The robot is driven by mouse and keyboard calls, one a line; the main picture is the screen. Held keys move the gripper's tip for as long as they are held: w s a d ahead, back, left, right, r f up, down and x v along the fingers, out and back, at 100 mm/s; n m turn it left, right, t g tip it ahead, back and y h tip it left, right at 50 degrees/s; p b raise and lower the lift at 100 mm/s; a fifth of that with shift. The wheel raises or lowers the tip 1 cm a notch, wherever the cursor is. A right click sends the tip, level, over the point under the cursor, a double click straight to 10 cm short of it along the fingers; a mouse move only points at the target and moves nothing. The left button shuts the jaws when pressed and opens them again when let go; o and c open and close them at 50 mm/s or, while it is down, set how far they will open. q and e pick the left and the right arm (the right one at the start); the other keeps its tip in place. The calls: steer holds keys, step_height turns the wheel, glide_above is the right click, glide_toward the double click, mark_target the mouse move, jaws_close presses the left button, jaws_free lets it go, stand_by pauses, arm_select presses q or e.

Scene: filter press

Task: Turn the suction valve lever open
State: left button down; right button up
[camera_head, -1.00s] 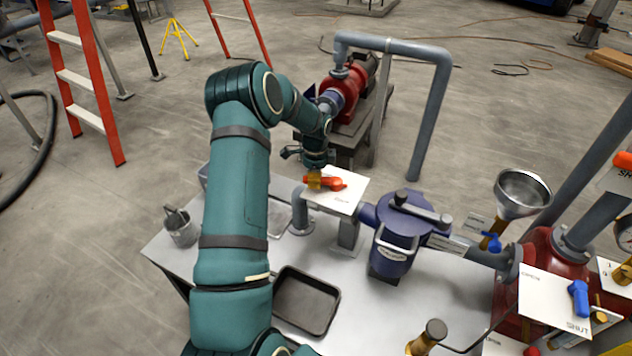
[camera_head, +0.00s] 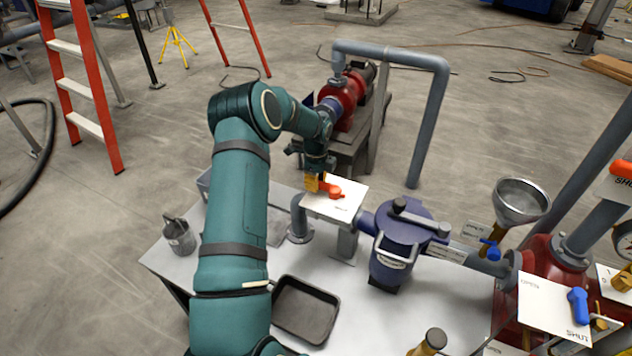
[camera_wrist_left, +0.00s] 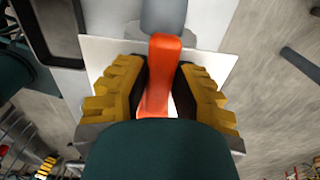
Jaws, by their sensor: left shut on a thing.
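The orange suction valve lever (camera_head: 335,191) sits over a white plate (camera_head: 347,207) at the bench's back edge. My left gripper (camera_head: 314,184), with yellow fingers, is shut on the lever's left end, hiding part of it. In the left wrist view, the lever (camera_wrist_left: 162,62) runs between the two ridged yellow fingers of the gripper (camera_wrist_left: 160,90), over the white plate (camera_wrist_left: 102,55). The lettering on the plate is too small to read. My right gripper is not in view.
A blue strainer pot (camera_head: 398,245) stands right of the plate, with a steel funnel (camera_head: 522,200) farther right. A dark tray (camera_head: 306,310) and a grey bucket (camera_head: 179,238) are on the bench. A red pump (camera_head: 338,95) stands behind.

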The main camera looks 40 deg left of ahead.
arm_select(q)
steer(key=shift+f, duration=0.1)
steer(key=c, duration=0.7)
jaws_free()
steer(key=shift+c, duration=0.2)
step_height(320, 180, up, 12)
